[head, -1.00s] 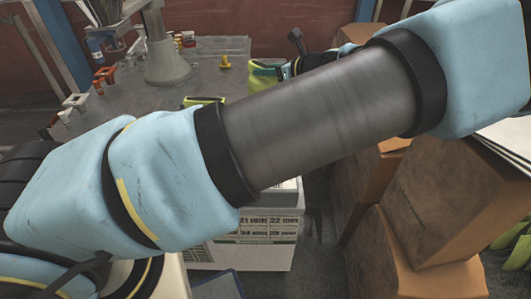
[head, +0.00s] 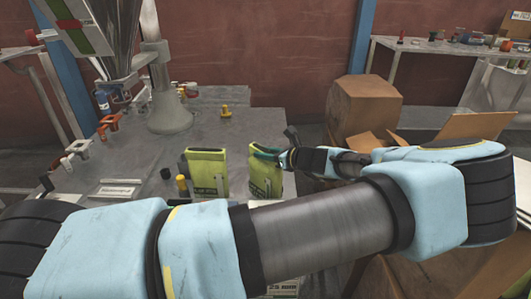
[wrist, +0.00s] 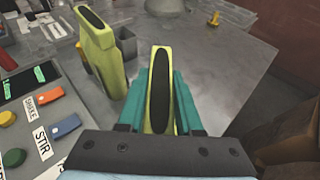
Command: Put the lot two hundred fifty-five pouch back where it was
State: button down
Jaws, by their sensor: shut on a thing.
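My gripper (head: 268,155) is shut on a yellow-green pouch (head: 262,180), its teal fingers on both sides near the top. In the wrist view the held pouch (wrist: 159,75) is upright between the fingers, its dark top strip facing the camera. A second yellow-green pouch (head: 206,170) stands upright on the grey table (head: 240,130), left of the held one and apart from it. It also shows in the wrist view (wrist: 100,50). The lot numbers are too small to read. My arm hides the low parts, so I cannot tell whether the held pouch touches the table.
A control panel (wrist: 35,110) with buttons and STIR and SHAKE labels lies left in the wrist view. A yellow knob (head: 226,111) and the filler's column (head: 166,95) stand farther back. Cardboard boxes (head: 365,105) are at the right. The table behind the pouches is mostly clear.

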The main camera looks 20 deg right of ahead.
jog(key=c, duration=0.6)
grip_release()
jog(key=shift+f, duration=0.1)
jog(key=b+v, duration=0.2)
jog(key=v, duration=1)
